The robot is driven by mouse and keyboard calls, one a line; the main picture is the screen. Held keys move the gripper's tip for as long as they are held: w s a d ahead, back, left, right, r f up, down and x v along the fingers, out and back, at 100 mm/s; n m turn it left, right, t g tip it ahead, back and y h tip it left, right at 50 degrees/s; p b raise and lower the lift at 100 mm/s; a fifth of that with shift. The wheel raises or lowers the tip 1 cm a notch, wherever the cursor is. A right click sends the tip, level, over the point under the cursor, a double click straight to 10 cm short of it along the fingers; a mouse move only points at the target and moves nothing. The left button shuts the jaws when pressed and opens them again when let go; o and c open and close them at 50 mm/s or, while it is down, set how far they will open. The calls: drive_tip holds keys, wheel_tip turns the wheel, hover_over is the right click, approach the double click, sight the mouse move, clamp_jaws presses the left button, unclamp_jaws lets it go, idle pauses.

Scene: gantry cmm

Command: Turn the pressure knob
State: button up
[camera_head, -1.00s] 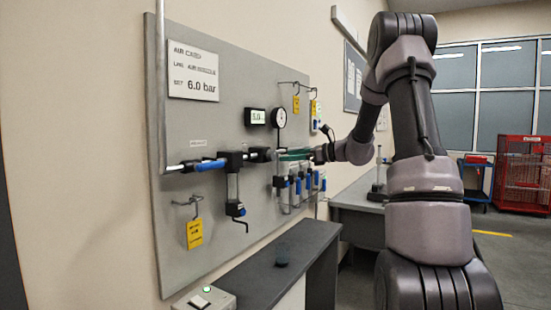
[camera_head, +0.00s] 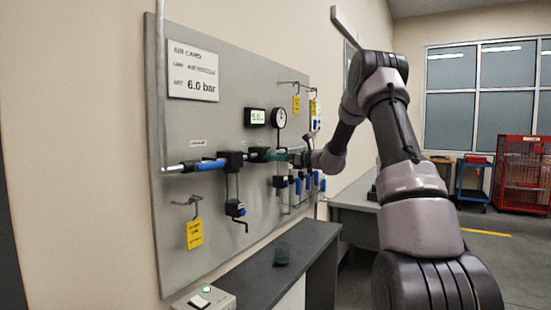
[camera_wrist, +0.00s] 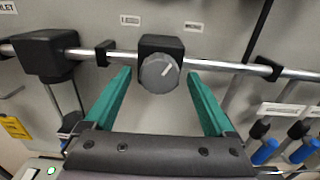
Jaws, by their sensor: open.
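The block also shows in the head view (camera_head: 260,154), where the knob face is hard to make out. My gripper (camera_wrist: 159,76) is open. Its two green fingers stand on either side of the knob, with a visible gap on each side. In the head view, my gripper (camera_head: 287,156) is close to the panel at the pipe.
The grey wall panel (camera_head: 225,120) carries a small digital display (camera_head: 255,117), a round gauge (camera_head: 279,117), a 6.0 bar sign (camera_head: 193,73) and a yellow tag (camera_head: 194,233). Blue-handled valves (camera_wrist: 265,150) hang at the right. A dark bench (camera_head: 270,275) stands below.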

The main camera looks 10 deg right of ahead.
drive_tip(key=shift+w+a, duration=0.1)
drive_tip(key=shift+a, duration=0.1)
drive_tip(key=shift+c, duration=0.3)
drive_tip(key=c, duration=1.3)
drive_tip(key=shift+m, duration=0.3)
drive_tip(key=m, duration=1.1)
